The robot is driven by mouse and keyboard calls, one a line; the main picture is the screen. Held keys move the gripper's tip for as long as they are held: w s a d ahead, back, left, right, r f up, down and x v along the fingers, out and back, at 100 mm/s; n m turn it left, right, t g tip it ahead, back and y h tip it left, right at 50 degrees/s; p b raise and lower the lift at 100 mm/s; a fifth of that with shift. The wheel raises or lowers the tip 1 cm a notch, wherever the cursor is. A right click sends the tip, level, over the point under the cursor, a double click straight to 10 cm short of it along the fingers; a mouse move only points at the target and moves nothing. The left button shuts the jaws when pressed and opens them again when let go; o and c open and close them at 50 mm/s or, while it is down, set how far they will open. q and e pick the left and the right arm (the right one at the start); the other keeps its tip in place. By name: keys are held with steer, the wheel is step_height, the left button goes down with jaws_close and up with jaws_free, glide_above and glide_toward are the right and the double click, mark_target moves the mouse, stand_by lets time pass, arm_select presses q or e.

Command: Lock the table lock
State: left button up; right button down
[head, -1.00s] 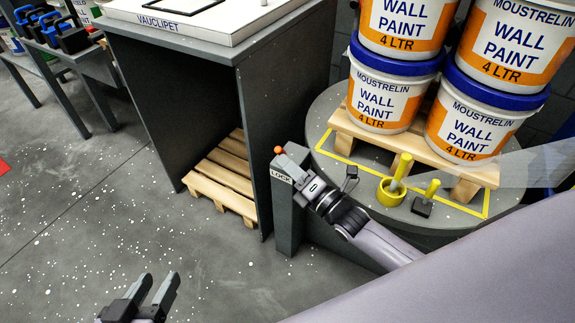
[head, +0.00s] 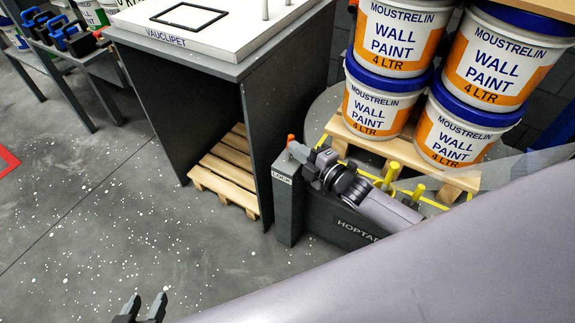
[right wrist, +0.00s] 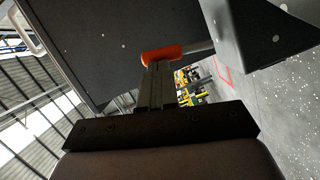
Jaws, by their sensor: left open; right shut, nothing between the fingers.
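The grey lock post (head: 287,213) with a LOCK label stands at the front left of the round turntable (head: 322,107). An orange-tipped lever (head: 290,138) shows at the top of the post. In the right wrist view the orange tip (right wrist: 163,54) is just beyond my closed fingers, on a metal rod. My right gripper (head: 297,150) is shut and empty at the post top, beside the lever; whether it touches is unclear. My left gripper (head: 148,305) is open and empty over the floor at the bottom edge.
Stacked paint pails (head: 379,104) stand on a wooden pallet (head: 355,138) on the turntable. A grey cabinet (head: 262,135) with a white VAUCLIPET top is close left of the post. Yellow-handled tools (head: 391,175) are behind my right arm. Speckled floor at left is clear.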

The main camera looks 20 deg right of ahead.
steer(key=shift+w+d+r+m, duration=0.1)
steer(key=shift+w+d+m, duration=0.35)
steer(key=shift+m, duration=0.25)
steer(key=shift+w+d+f, duration=0.2)
steer(key=shift+w+d, duration=0.15)
steer(key=shift+d, duration=0.1)
arm_select(q)
steer(key=shift+s+a+f, duration=0.1)
steer(key=shift+a+f, duration=0.05)
arm_select(e)
steer(key=shift+w+d, duration=0.1)
steer(key=shift+d, duration=0.05)
arm_select(q)
steer(key=shift+r, duration=0.25)
arm_select(e)
steer(key=shift+d, duration=0.15)
steer(key=shift+r, duration=0.55)
arm_select(q)
steer(key=r+p, duration=0.1)
steer(key=p, duration=0.1)
steer(key=r+p, duration=0.2)
steer(key=a+r+p, duration=0.1)
steer(key=p, duration=0.1)
steer(key=shift+s+r, duration=0.25)
steer(key=shift+s, duration=0.1)
arm_select(e)
step_height(320, 180, up, 19)
steer(key=shift+a, duration=0.2)
